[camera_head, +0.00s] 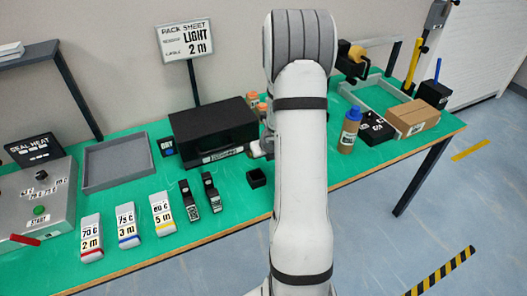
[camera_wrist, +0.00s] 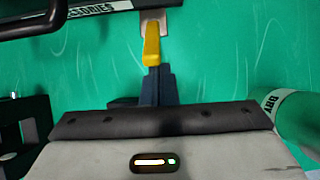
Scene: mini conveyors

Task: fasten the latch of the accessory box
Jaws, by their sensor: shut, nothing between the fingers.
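The accessory box (camera_head: 213,130) is a black box with its lid down, standing at the back middle of the green bench. Its labelled front edge shows at the top of the wrist view (camera_wrist: 105,8). A pale metal latch piece (camera_wrist: 157,19) sits at that front edge, right of the label. My gripper (camera_wrist: 151,42) is shut and empty, its yellow tip overlapping the latch piece in the picture. I cannot tell whether they touch. In the head view my arm hides the gripper and the latch. Whether the latch is fastened cannot be told.
A grey tray (camera_head: 118,163) lies left of the box. Two black devices (camera_head: 212,193) and a small black cup (camera_head: 257,178) stand in front of it. A bottle (camera_head: 349,130) and a cardboard box (camera_head: 412,117) stand at the right. A green-and-white cylinder (camera_wrist: 298,115) is close to my gripper's right side.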

